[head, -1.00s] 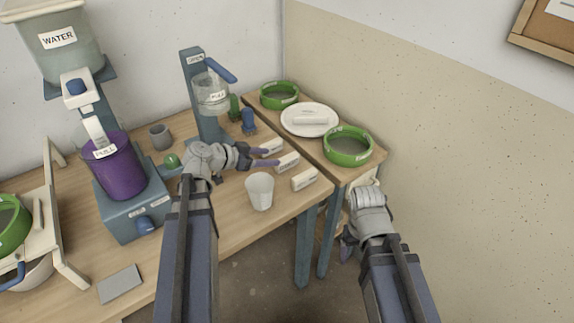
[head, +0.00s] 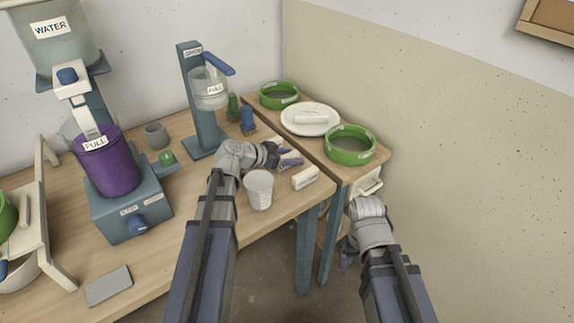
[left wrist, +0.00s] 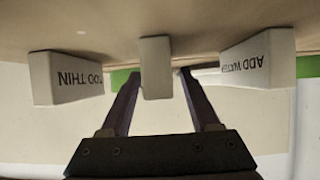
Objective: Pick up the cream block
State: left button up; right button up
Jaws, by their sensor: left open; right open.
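Three cream blocks lie in a row near the table's right edge. The nearest block (head: 305,178) is in plain view; the other two are largely hidden by my left gripper (head: 287,157) in the head view. In the left wrist view, an unlabelled-looking middle block (left wrist: 155,66) lies in line with the gap between my open fingers, which hold nothing. A "TOO THIN" block (left wrist: 68,78) is on its left and an "ADD WATER" block (left wrist: 258,58) on its right, their lettering upside down. My right gripper (head: 346,260) is open and empty, low beside the table's right end.
A white plate (head: 310,130) bearing another pale block lies between two green rings (head: 279,95) (head: 350,157). A dispenser stand (head: 196,100) and purple bucket (head: 110,168) are left. A grey tile (head: 108,286) lies front left.

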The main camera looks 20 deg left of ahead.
pick_arm(q)
jog(key=shift+x, duration=0.9)
jog(key=shift+a, duration=0.1)
grip_shut()
